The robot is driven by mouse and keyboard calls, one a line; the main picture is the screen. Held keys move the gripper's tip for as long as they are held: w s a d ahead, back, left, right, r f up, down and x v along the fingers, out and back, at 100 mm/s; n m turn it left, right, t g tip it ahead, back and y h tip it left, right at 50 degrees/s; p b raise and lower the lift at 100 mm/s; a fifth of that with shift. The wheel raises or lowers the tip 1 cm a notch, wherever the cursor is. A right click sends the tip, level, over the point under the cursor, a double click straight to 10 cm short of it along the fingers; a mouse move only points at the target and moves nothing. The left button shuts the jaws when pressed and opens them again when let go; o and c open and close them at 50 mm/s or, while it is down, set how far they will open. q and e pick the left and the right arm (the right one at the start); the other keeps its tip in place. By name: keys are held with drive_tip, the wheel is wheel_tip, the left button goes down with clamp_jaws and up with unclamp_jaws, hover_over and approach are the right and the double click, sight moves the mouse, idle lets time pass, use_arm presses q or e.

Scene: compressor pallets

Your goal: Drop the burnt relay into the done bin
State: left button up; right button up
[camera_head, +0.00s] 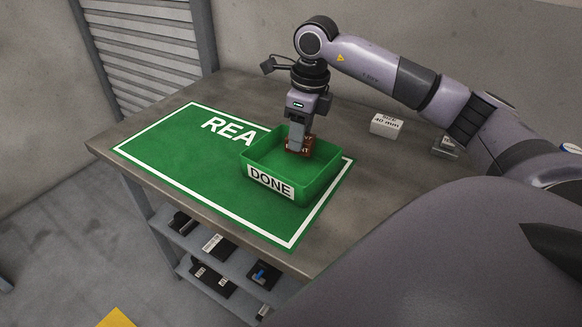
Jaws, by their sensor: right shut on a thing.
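The done bin (321,185) is a green open-topped box with a white DONE label on its front, standing on the right part of a green mat on the table. My right gripper (298,149) points down over the bin and is shut on the burnt relay (307,144), a small red-brown block with white lettering. The relay is at the bin's opening, by the back part of the rim. I cannot tell how far it is below the rim. The gripper's fingers hide part of it. My left gripper is not in view.
The green mat (180,150) has a white border and partly hidden white lettering. A white labelled box (385,124) stands on the table (235,87) behind the bin, with a small clear or grey item (445,147) farther right. A shelf below the table holds several dark labelled parts.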

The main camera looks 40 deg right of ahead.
drive_tip(key=shift+f, duration=0.45)
drive_tip(key=o, duration=1.1)
drive_tip(key=shift+o, duration=0.2)
drive_tip(key=shift+r, duration=0.1)
drive_tip(key=r, duration=0.7)
drive_tip(key=shift+s+d, duration=0.2)
drive_tip(key=shift+s, duration=0.15)
